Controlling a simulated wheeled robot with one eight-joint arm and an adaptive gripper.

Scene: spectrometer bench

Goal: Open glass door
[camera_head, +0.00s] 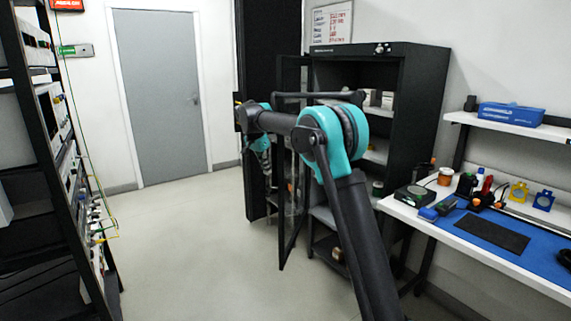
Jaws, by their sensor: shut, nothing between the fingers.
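The black cabinet (428,100) stands against the right wall with its shelves exposed. Its dark-framed glass door (283,245) is swung out from the cabinet's left side and stands at a wide angle, seen nearly edge-on. My arm reaches forward across the front of the cabinet and bends down at the teal wrist. My gripper (267,182) points down at the left of the door frame, small and partly hidden by my arm and the door. It is shut and empty. I cannot tell whether it touches the door.
A tall black panel (262,60) stands close behind my wrist. A workbench (455,240) with a blue mat and several small items is at the right. A black equipment rack (65,180) is at the left. The floor (190,240) between is clear, up to a grey door (158,100).

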